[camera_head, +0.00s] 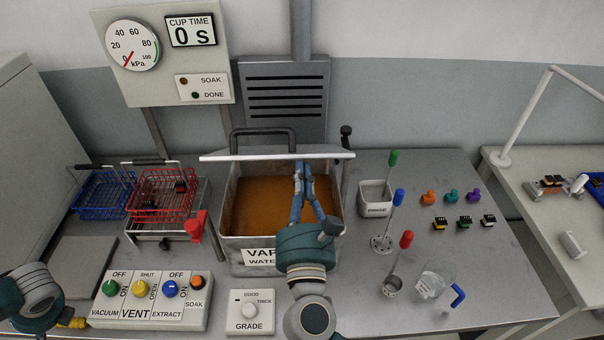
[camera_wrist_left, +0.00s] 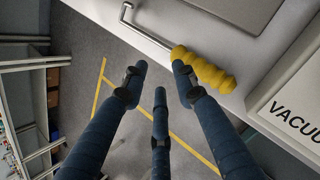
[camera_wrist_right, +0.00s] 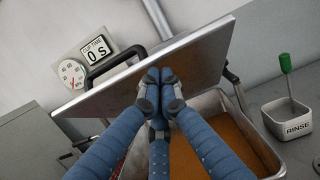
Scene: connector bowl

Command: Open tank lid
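The tank (camera_head: 236,215) is a metal box labelled VAPOR WATER, with orange-brown liquid showing inside. Its lid (camera_head: 220,156) is raised at the back, seen nearly edge-on in the head view, with a black handle (camera_head: 263,136). In the right wrist view the lid (camera_wrist_right: 195,58) stands tilted above the liquid. My right gripper (camera_head: 303,166) reaches over the tank to the lid's underside. Its fingertips (camera_wrist_right: 160,80) are together with nothing seen between them; contact with the lid is unclear. My left gripper (camera_wrist_left: 159,72) is open and empty beside a yellow ribbed grip (camera_wrist_left: 203,70).
A red basket (camera_head: 160,192) and a blue basket (camera_head: 100,194) stand left of the tank. A control box (camera_head: 150,302) and a grade box (camera_head: 250,312) are in front. A rinse cup (camera_head: 375,197), colored-handled tools and a glass jug (camera_head: 432,287) stand to the right.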

